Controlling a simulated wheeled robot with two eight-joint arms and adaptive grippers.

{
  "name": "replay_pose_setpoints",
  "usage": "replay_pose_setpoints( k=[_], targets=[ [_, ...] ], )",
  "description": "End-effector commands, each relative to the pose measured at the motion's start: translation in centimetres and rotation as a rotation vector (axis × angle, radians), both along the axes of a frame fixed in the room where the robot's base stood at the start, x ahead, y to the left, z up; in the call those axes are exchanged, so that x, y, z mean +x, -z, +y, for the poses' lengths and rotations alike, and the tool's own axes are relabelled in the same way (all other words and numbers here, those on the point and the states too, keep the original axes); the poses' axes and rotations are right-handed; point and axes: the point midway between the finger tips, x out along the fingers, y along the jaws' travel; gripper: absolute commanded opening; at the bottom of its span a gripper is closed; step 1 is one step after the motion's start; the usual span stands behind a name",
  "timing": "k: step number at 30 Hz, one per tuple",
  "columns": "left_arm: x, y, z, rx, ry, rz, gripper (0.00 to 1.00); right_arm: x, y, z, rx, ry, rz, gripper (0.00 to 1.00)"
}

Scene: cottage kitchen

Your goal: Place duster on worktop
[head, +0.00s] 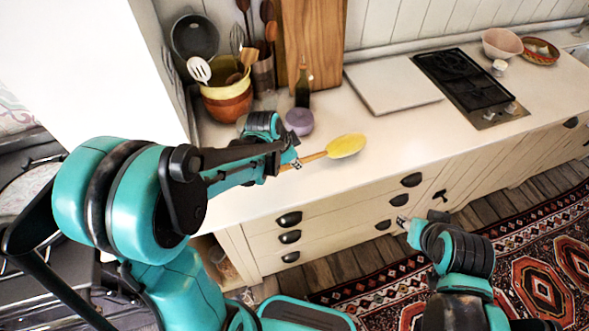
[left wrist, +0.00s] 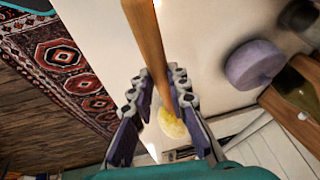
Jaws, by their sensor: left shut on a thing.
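The duster has a yellow head (head: 346,146) and a wooden handle. It is over the pale worktop (head: 385,135), near the front edge, with its head pointing right. My left gripper (head: 293,160) is shut on the handle. In the left wrist view the handle (left wrist: 147,45) runs between the fingers (left wrist: 162,108), with the yellow head (left wrist: 173,125) beyond them. I cannot tell whether the duster touches the worktop. My right gripper (head: 403,222) is low in front of the drawers, away from the duster. Its fingers are too small to read.
A purple round object (head: 299,122) and a dark bottle (head: 302,88) stand just behind the duster. A utensil pot (head: 228,100) is at the back left. A white board (head: 392,84) and a black hob (head: 470,85) lie farther right. The worktop right of the duster is clear.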

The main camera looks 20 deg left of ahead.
Motion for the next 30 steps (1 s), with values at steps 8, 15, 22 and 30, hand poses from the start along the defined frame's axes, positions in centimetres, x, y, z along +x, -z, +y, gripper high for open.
replay_pose_setpoints(
  k=[8,15,22,30],
  targets=[
    [0.0,2.7,0.4,-0.001,0.001,0.000,0.00,0.0,1.1,0.0,0.000,0.000,0.000,0.40],
    [-0.1,3.8,0.3,0.000,0.002,0.000,0.00,0.0,1.4,0.0,0.000,0.000,0.000,0.40],
    [-0.1,3.8,0.3,0.000,0.001,0.001,0.36,0.0,1.4,0.0,0.000,0.000,0.000,0.40],
    [0.0,4.2,0.3,-0.001,0.001,0.000,0.36,0.0,1.6,0.0,0.000,0.000,0.000,0.40]
  ],
)
